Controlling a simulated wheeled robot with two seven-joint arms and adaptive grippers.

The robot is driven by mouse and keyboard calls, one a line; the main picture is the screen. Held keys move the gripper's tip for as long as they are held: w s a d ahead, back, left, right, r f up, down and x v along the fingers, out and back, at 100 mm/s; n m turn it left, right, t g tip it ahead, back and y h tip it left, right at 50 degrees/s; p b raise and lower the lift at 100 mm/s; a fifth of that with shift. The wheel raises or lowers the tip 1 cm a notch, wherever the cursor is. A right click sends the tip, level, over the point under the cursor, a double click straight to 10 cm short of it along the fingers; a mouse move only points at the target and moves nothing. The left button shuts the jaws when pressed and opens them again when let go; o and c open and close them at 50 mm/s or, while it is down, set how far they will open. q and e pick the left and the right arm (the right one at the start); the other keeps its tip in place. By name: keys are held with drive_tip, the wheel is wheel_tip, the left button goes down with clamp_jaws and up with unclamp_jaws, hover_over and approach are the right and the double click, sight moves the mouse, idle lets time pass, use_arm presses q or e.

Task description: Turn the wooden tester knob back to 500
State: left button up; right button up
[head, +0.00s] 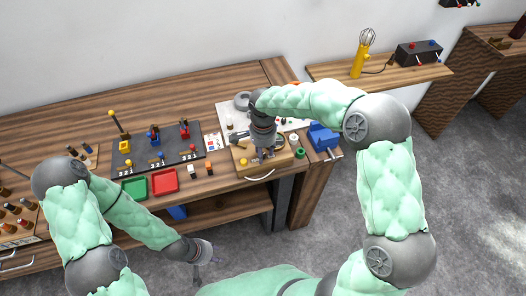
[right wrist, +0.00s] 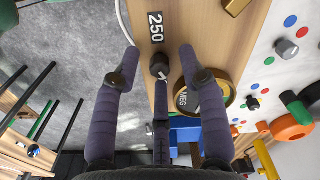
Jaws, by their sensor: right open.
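The wooden tester (head: 283,161) stands at the right end of the bench, partly hidden under my right gripper (head: 264,156). In the right wrist view its wooden face (right wrist: 205,25) carries a small dark knob (right wrist: 159,66) with a white pointer mark. A "250" label (right wrist: 155,27) is beside the knob, and a brass-rimmed dial marked MEG (right wrist: 183,99) is on its other side. I see no 500 label. My right gripper (right wrist: 158,62) is open, its fingertips on either side of the knob, with no clear contact. My left gripper (head: 203,258) hangs low in front of the bench, away from the tester; its fingers are too small to judge.
A blue vise (head: 323,137) stands right of the tester. Green (head: 135,188) and red (head: 164,182) trays and a dark board with levers (head: 158,150) are to the left. A white panel with coloured dots and an orange ring (right wrist: 292,122) lies close beside the tester.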

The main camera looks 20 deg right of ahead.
wheel_tip(320, 180, up, 12)
idle(0.5)
idle(0.5)
